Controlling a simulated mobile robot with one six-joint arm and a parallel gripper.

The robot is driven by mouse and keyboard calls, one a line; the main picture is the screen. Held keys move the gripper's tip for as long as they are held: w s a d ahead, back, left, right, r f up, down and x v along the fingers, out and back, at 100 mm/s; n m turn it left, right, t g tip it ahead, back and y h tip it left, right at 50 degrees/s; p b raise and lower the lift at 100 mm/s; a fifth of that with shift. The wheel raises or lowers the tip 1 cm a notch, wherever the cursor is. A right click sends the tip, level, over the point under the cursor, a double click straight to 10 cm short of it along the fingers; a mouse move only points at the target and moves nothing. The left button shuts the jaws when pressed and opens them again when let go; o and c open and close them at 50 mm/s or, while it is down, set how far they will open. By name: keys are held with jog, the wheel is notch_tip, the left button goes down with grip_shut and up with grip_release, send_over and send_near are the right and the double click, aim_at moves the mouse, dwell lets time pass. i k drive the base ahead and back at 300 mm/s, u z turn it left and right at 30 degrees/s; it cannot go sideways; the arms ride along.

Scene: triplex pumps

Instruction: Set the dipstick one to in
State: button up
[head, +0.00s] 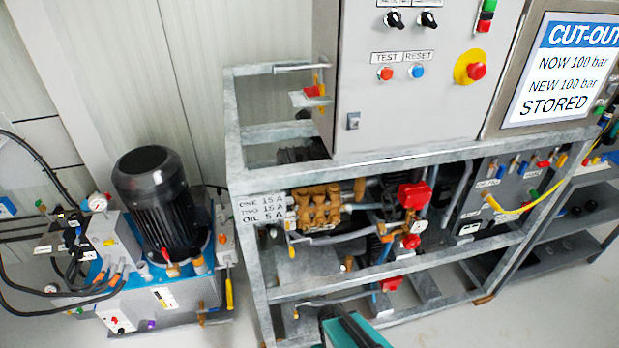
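The brass triplex pump (318,208) sits inside the galvanized frame, under the grey cabinet. A small yellow-tipped part (292,249) shows at its lower left, and another small yellow part (348,263) shows below it; either could be a dipstick, but they are too small to tell. No label reading dipstick one is legible. My gripper (330,314) shows only in part, dark with a teal body behind it, at the bottom edge in front of the lower frame. Its fingers cannot be made out, nor whether it holds anything.
The galvanized frame's rails (370,275) run across in front of the pump. Red-handled valves (413,196) stand to its right. A hydraulic unit with a black motor (150,195) stands left. Open floor (215,330) shows at bottom left.

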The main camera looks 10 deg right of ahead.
aim_at(299, 157)
jog(key=u, duration=0.25)
jog(key=k, duration=0.85)
jog(key=u, duration=0.55)
jog(key=k, duration=0.5)
jog(key=u, duration=0.6)
jog(key=i, duration=2.2)
jog(key=z, duration=0.5)
jog(key=i, duration=0.5)
jog(key=z, duration=0.25)
